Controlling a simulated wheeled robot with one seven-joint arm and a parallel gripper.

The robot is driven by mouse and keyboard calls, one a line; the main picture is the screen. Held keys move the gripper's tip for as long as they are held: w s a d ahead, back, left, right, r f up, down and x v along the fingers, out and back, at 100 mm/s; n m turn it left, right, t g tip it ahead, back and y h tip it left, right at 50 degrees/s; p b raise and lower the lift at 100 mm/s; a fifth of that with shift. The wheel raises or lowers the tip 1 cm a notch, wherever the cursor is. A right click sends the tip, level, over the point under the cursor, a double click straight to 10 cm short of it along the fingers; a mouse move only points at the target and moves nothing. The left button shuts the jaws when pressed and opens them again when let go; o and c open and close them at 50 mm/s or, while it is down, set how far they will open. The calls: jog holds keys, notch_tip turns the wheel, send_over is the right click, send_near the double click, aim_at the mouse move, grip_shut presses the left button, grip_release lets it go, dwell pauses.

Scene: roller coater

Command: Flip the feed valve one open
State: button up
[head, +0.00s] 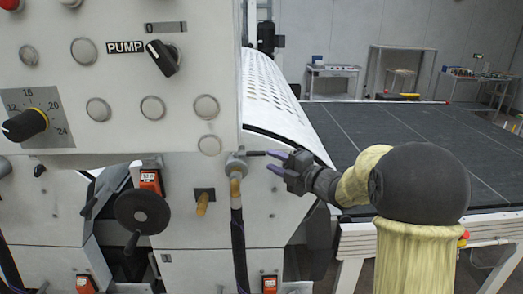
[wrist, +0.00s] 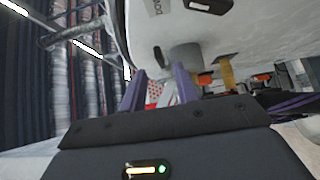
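A grey round valve body (head: 236,163) sits on the white front panel of the machine, with a brass fitting and a dark hose below it. A short dark lever (head: 257,153) sticks out from it to the right. Which valve is feed valve one is not labelled legibly. My gripper (head: 275,162), with purple fingertips, is just right of the lever's end, fingers apart and pointing left at the valve. In the wrist view my gripper (wrist: 159,72) is open, and the grey valve body (wrist: 185,57) shows just beyond the fingertips. I see nothing held; contact with the lever cannot be told.
A control box with a PUMP switch (head: 163,57) and a dial (head: 25,124) overhangs the panel above. A black handwheel (head: 141,212) and a brass-coloured fitting (head: 202,203) are left of the valve. A dark conveyor bed (head: 400,140) extends to the right.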

aim_at(260, 155)
jog(key=p+x, duration=0.1)
jog(key=x, duration=0.4)
jog(key=shift+a+p, duration=0.15)
jog(key=shift+p, duration=0.2)
jog(key=shift+w, duration=0.15)
grip_shut()
